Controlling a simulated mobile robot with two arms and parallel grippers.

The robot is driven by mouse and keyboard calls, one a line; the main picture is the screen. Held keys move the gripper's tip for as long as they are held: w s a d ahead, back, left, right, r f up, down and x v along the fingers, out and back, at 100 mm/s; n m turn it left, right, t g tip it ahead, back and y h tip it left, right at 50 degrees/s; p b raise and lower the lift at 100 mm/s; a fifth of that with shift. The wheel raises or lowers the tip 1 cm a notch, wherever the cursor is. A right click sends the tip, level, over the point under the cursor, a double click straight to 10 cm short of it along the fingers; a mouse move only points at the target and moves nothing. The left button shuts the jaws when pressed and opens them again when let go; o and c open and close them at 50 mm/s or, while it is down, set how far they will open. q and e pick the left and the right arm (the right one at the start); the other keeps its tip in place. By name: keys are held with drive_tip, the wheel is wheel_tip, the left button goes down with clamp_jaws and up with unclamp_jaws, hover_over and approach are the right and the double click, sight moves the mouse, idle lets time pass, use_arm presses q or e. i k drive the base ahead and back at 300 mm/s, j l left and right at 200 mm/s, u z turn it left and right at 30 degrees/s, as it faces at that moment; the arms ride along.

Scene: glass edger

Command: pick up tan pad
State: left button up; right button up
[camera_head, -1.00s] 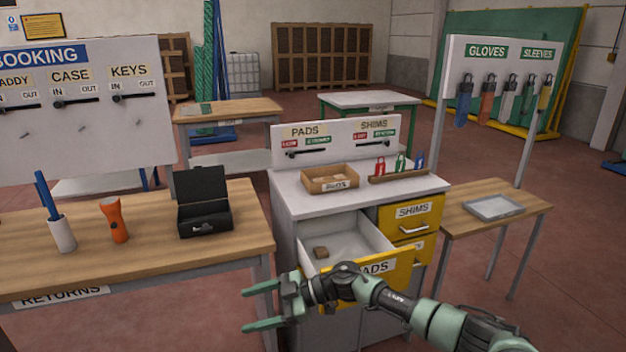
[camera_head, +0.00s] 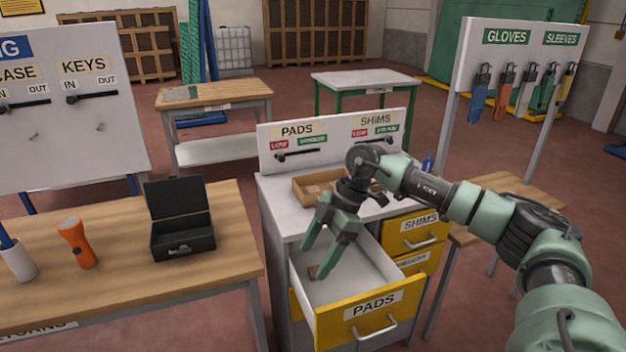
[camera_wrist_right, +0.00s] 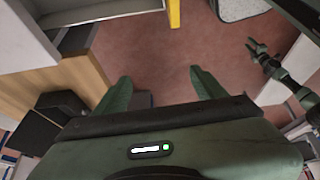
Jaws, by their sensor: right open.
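Nothing is between the fingers in the right wrist view (camera_wrist_right: 162,90), and the pad does not show there. A small arm end, apparently my left gripper (camera_wrist_right: 258,50), shows at the right of the wrist view, too small to read.
A cardboard bin (camera_head: 312,187) stands on the cabinet top behind the drawer. The SHIMS drawer (camera_head: 415,234) is shut at the right. A wooden table (camera_head: 120,285) at the left holds a black box (camera_head: 180,220) and an orange torch (camera_head: 76,243).

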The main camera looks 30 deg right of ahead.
sight(314, 189)
drive_tip(key=i+l, duration=1.05)
